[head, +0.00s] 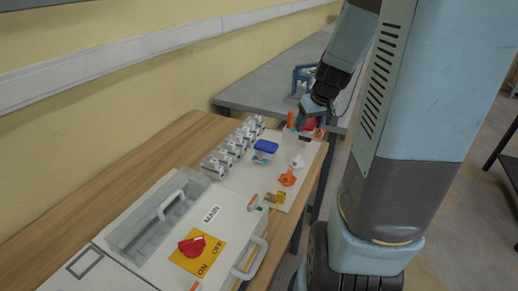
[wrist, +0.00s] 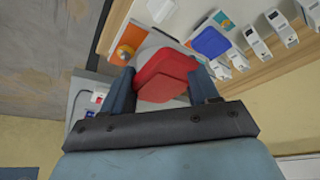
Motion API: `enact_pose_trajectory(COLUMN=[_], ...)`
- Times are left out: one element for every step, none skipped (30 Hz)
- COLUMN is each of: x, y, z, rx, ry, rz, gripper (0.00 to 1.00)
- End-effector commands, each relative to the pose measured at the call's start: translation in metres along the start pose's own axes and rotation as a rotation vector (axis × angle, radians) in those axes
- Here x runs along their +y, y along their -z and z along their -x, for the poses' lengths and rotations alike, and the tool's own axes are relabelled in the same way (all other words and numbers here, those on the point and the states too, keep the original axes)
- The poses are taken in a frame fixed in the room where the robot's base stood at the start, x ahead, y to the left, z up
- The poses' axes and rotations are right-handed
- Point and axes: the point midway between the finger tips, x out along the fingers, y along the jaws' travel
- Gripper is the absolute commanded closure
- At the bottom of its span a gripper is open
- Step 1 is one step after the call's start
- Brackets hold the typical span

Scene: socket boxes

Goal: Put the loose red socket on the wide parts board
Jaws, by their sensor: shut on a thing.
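My gripper (head: 311,122) is shut on the red socket (wrist: 162,76), with one finger on each side of it in the wrist view. In the head view the red socket (head: 310,124) is partly hidden by my gripper, at the far right end of the white parts board (head: 240,179). I cannot tell whether the socket touches the board. The board carries a blue-lidded box (head: 265,147), a white piece (head: 297,161) and an orange socket (head: 288,178). The blue lid also shows in the wrist view (wrist: 210,42).
A row of several grey-white blocks (head: 228,149) stands along the board's left side. An orange piece (head: 291,119) stands just left of my gripper. A yellow piece (head: 280,197) lies nearer. A large switch box with a red knob (head: 192,245) fills the near table. A grey bench (head: 262,92) stands behind.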

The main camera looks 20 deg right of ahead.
Motion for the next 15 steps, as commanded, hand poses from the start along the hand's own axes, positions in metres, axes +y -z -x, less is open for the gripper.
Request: enact_pose_trajectory(x=[0.001,0.001,0.001,0.000,0.000,0.000,-0.001,-0.002,-0.002,-0.003,-0.003,-0.004,-0.004,-0.005,-0.005], y=[-0.001,-0.001,-0.001,0.001,0.002,0.005,0.008,0.012,0.017,0.021,0.025,0.029,0.034,0.037,0.042], z=[0.002,0.002,0.001,-0.001,-0.003,-0.007,-0.011,-0.014,-0.020,-0.024,-0.028,-0.034,-0.038,-0.042,-0.047], rx=[0.001,0.000,0.000,-0.001,-0.001,-0.003,-0.003,-0.003,-0.003,-0.002,-0.003,-0.003,-0.002,-0.003,-0.003], ry=[-0.001,-0.001,-0.001,-0.001,-0.001,-0.001,0.000,0.000,0.000,-0.001,-0.001,-0.001,-0.002,-0.002,-0.002], rz=[0.000,0.000,0.000,0.000,0.000,-0.001,-0.001,-0.001,-0.001,-0.003,-0.004,-0.004,-0.005,-0.005,-0.007], gripper=[0.75,0.75,0.75,0.75,0.75,0.75,0.75,0.75,0.75,0.75,0.75,0.75,0.75,0.75,0.75])
